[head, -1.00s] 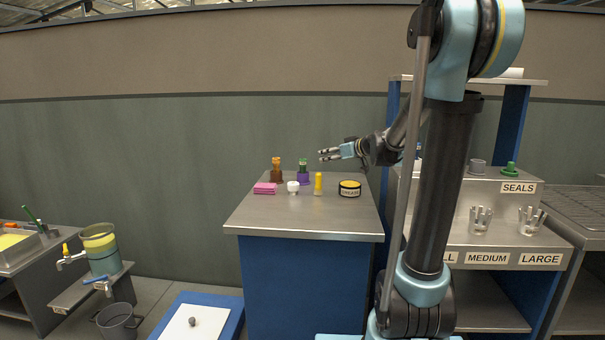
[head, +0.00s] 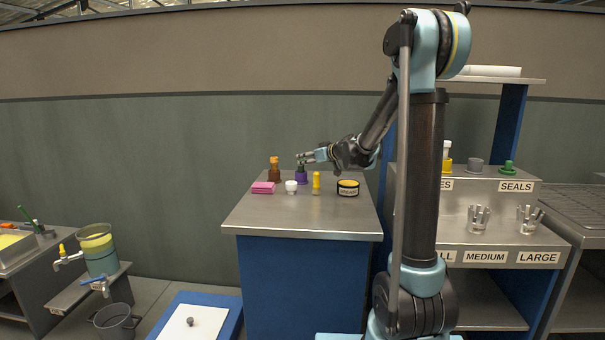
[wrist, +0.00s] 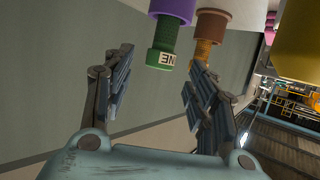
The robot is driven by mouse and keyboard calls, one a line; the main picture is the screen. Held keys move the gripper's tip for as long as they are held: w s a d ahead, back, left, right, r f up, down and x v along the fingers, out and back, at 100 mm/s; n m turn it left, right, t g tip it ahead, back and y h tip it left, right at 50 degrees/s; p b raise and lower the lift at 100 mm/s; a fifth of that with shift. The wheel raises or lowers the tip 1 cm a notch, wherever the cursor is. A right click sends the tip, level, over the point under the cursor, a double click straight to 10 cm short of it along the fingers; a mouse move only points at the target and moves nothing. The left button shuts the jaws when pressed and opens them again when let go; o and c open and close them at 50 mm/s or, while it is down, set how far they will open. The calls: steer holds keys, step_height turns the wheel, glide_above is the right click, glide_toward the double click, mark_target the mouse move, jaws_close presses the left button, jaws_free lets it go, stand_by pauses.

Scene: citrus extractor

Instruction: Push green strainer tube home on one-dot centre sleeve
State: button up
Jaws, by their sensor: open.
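The green strainer tube (wrist: 160,62) stands in a purple centre sleeve (head: 301,177), which also shows in the wrist view (wrist: 172,8). Its end carries a white label with partly readable letters, and a length of green tube shows between that end and the sleeve. No dot is visible on the sleeve. My gripper (head: 304,157) is open at the top of the green tube. In the wrist view my gripper's fingers (wrist: 158,80) stand apart on either side of the tube's end, with gaps. In the head view the fingers partly hide the green tube.
A brown sleeve with an orange tube (head: 275,171) stands close left. A pink block (head: 263,188), a white cup-like piece (head: 291,187), a yellow bottle (head: 316,183) and a black tin with a yellow top (head: 348,188) stand nearer. The counter's front (head: 300,218) is clear.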

mark_target(301, 160)
steer(key=shift+x, duration=2.65)
steer(key=shift+c, duration=0.4)
steer(key=c, duration=1.1)
